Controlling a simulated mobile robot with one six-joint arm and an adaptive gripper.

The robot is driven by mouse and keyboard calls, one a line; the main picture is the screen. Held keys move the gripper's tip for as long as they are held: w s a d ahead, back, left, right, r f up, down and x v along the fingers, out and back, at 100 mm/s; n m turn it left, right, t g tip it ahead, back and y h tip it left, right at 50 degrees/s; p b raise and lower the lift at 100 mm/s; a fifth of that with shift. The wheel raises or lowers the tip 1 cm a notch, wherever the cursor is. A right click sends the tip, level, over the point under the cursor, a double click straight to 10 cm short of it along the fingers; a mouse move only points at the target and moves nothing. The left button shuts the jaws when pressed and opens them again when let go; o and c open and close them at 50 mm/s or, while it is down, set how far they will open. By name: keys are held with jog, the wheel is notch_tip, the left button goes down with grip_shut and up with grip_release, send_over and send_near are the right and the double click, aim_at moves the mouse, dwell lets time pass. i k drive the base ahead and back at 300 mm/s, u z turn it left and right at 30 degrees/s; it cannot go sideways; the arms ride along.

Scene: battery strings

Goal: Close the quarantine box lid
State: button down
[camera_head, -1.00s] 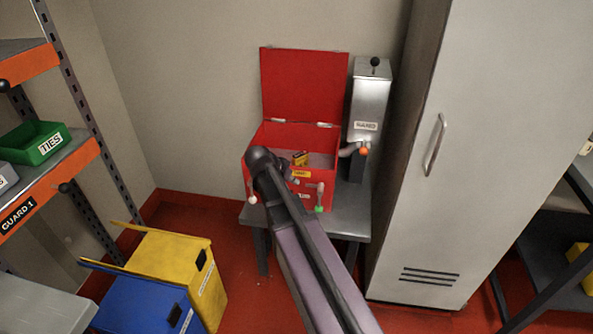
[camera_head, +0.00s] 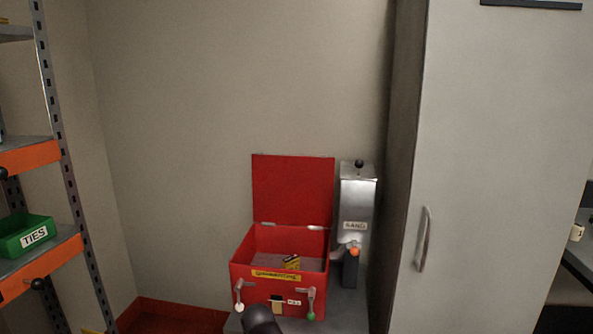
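The red quarantine box (camera_head: 249,284) stands on a grey table (camera_head: 350,310) against the wall. Its red lid (camera_head: 292,190) is open, standing upright at the back on its hinges. A small yellow and dark item (camera_head: 292,262) lies inside on a grey surface. Two levers hang on the box front, one with a white knob (camera_head: 239,307) and one with a green knob (camera_head: 311,316). A dark rounded part of my arm shows at the bottom edge, below the box front. My gripper's fingers are not visible.
A metal SAND dispenser (camera_head: 357,200) with an orange-tipped spout stands right of the box. A tall grey cabinet (camera_head: 490,170) is further right. A shelf rack with a green TIES bin (camera_head: 27,237) is at left. Bare wall lies between.

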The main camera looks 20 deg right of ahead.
aim_at(294, 190)
jog(key=k, duration=1.35)
jog(key=z, duration=0.35)
jog(key=i, duration=1.85)
jog(key=u, duration=0.35)
